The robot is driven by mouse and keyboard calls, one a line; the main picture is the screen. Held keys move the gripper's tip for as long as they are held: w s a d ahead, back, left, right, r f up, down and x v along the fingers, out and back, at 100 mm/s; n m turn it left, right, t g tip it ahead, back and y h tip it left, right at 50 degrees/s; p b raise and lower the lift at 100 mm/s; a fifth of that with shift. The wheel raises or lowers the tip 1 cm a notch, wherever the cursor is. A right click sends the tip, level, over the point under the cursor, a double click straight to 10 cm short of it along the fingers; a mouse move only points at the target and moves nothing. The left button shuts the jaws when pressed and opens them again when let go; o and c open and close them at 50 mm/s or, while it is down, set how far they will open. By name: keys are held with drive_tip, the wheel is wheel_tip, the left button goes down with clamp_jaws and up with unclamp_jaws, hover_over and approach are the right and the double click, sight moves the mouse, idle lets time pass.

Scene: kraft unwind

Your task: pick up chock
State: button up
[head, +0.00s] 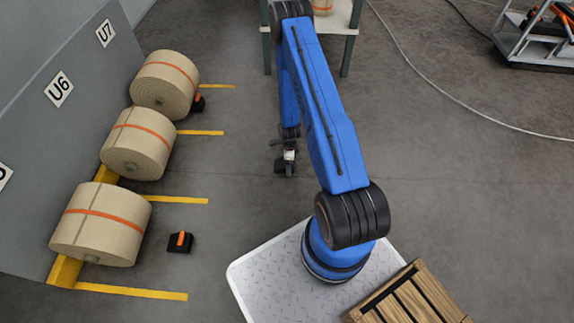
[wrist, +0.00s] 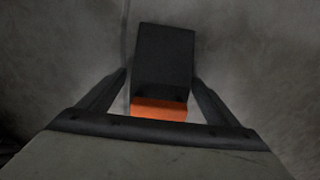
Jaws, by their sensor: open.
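A black chock (wrist: 163,62) with an orange part (wrist: 158,109) lies between the two fingers of my gripper (wrist: 159,78) in the wrist view. The fingers are open, one on each side, with a gap visible at least on the left. In the head view my gripper (head: 286,165) points down near the floor in the middle, with a small dark shape around it; I cannot tell chock from fingers there. A second chock (head: 180,243), black with an orange top, sits on the floor by the nearest roll. Another (head: 198,104) is partly hidden beside the farthest roll.
Large kraft rolls (head: 101,227) with orange bands stand along the grey wall (head: 40,130) at left, between yellow floor lines (head: 130,292). A table (head: 342,18) stands at the back and a metal cart (head: 535,45) at upper right. A pale cable crosses the floor. The floor around my gripper is clear.

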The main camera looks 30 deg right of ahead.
drive_tip(key=c, duration=1.2)
drive_tip(key=shift+c, duration=0.2)
